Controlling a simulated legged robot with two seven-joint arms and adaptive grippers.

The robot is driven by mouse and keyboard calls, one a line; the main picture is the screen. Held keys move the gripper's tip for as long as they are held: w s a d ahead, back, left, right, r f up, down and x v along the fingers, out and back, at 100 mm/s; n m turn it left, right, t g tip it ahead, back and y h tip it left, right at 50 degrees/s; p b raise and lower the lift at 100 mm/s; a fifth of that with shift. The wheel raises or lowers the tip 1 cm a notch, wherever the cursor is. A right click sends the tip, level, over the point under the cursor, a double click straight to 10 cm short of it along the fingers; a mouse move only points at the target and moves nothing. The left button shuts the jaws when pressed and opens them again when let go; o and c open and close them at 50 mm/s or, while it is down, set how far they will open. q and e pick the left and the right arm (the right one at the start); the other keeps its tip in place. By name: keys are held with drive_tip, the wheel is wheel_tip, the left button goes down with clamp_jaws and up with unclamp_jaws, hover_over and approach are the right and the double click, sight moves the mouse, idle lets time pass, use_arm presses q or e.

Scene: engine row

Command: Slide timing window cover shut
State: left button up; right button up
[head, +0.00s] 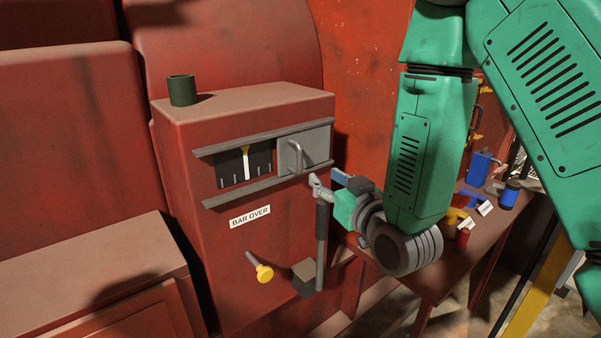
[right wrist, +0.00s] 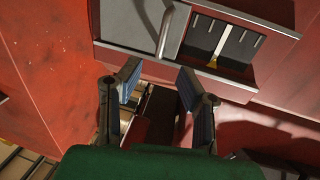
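The grey timing window cover (head: 316,146) sits between two rails at the right end of the window (head: 231,168) on the red housing (head: 190,180). The window beside it is uncovered and shows a dark scale with a pale pointer (head: 246,160). The cover has an upright bar handle (head: 295,157). My right gripper (head: 328,180) is just below and right of the cover. In the right wrist view my right gripper (right wrist: 160,84) is open and empty, its fingers apart. The cover's handle (right wrist: 165,30) is beyond the fingertips, not between them. My left gripper is out of view.
A yellow knob (head: 264,273) and a dark lever (head: 321,235) stick out below the window. A dark green cup (head: 181,90) stands on the housing. A bench (head: 480,240) at right holds a blue can (head: 509,195) and other small items.

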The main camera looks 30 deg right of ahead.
sight(301, 158)
drive_tip(key=w+b, duration=0.1)
drive_tip(key=w, duration=0.2)
drive_tip(key=w+d+b, duration=0.1)
drive_tip(key=w, duration=0.3)
drive_tip(key=w+b, duration=0.1)
drive_tip(key=w, duration=0.3)
drive_tip(key=shift+w+d+r, duration=0.1)
drive_tip(key=shift+w+d, duration=0.05)
drive_tip(key=shift+d, duration=0.05)
drive_tip(key=shift+a, duration=0.2)
